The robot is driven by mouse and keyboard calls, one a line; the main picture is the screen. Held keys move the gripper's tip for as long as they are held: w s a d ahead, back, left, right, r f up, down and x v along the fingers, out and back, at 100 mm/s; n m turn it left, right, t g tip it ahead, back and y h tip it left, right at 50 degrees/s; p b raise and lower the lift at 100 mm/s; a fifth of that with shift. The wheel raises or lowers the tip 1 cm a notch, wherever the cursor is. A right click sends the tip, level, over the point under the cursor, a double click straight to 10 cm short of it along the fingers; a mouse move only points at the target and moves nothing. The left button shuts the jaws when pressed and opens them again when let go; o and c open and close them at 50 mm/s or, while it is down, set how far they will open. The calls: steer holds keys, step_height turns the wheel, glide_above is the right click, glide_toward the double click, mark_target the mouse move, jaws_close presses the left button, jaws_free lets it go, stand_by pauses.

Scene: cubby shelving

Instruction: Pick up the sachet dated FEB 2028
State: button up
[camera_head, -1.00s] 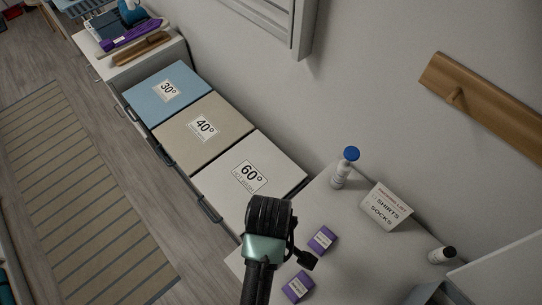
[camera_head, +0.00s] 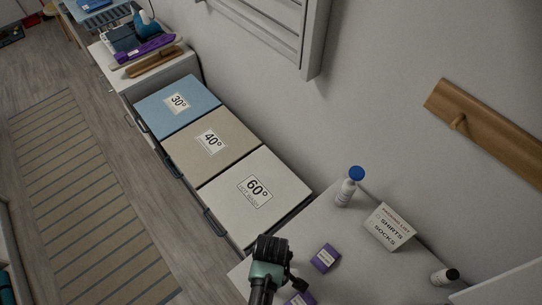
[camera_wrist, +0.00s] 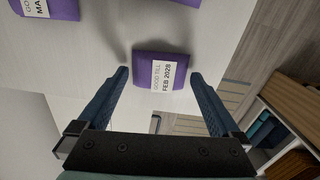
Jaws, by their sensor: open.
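In the wrist view, a purple sachet (camera_wrist: 143,72) with a white label reading GOOD TILL FEB 2028 lies on a white surface. My gripper (camera_wrist: 160,76) is open and empty, its two fingertips on either side of this sachet in the picture, with gaps between; the height above it is hard to judge. In the head view my gripper (camera_head: 268,262) is over the near worktop, and its fingertips are hidden. Two purple sachets, one higher (camera_head: 325,257) and one at the bottom edge (camera_head: 299,299), show there with labels too small to read.
Another purple sachet (camera_wrist: 62,8) is cut off at the wrist view's top left. On the worktop (camera_head: 345,240) stand a blue-capped white bottle (camera_head: 346,192), a SHIRTS/SOCKS card (camera_head: 390,228) and a dark-capped bottle (camera_head: 445,277). The 60° lid (camera_head: 285,185) lies beyond.

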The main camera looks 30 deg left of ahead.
steer(key=shift+f, duration=0.25)
steer(key=shift+c, duration=0.2)
steer(key=c, duration=1.1)
steer(key=shift+o, duration=0.2)
steer(key=shift+r, duration=0.1)
